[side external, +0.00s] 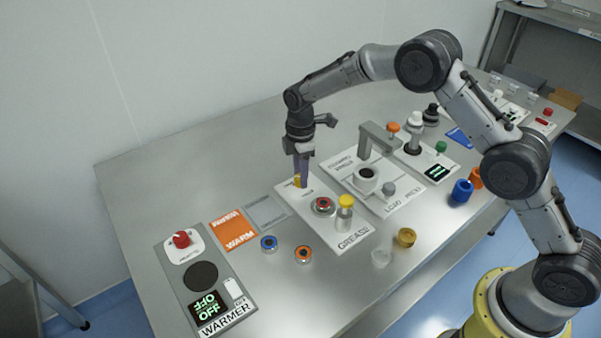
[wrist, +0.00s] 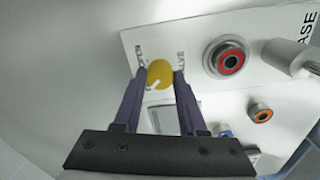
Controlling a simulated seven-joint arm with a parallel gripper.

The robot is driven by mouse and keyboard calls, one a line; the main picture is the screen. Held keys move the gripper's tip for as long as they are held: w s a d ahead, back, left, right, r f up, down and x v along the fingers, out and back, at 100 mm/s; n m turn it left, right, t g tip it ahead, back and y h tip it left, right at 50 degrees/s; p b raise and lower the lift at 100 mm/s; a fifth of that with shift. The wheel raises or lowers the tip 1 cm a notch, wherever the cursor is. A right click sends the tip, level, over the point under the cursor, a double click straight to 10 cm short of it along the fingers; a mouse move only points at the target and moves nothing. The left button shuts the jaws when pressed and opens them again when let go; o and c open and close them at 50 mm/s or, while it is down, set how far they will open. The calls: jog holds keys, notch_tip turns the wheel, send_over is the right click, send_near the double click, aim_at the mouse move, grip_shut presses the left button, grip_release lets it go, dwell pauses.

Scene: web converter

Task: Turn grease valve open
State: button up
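The grease valve is a round yellow knob (wrist: 160,74) with a white pointer mark, on the white grease panel (wrist: 210,30). In the side view, the yellow knob (side external: 297,181) shows only in part behind my fingers. My gripper (wrist: 160,72) is over the valve with one purple finger on each side of the knob. The fingers look close against its sides, but I cannot tell whether they press on it. In the side view, my gripper (side external: 301,183) points straight down at the panel's far left corner. The lettering beside the knob is partly hidden by the fingers.
On the grease panel sit a red-centred ring (side external: 323,206) and a yellow-capped bottle (side external: 345,214). Blue (side external: 269,243) and orange (side external: 303,254) rings lie in front. The warmer (side external: 206,285) is at the front left. A dispenser stand (side external: 375,140) is to the right. The table's back left is clear.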

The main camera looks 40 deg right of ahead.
grip_shut()
jog(key=m, duration=0.8)
jog(key=shift+r, duration=0.1)
jog(key=m, duration=0.4)
jog(key=shift+m, duration=1.9)
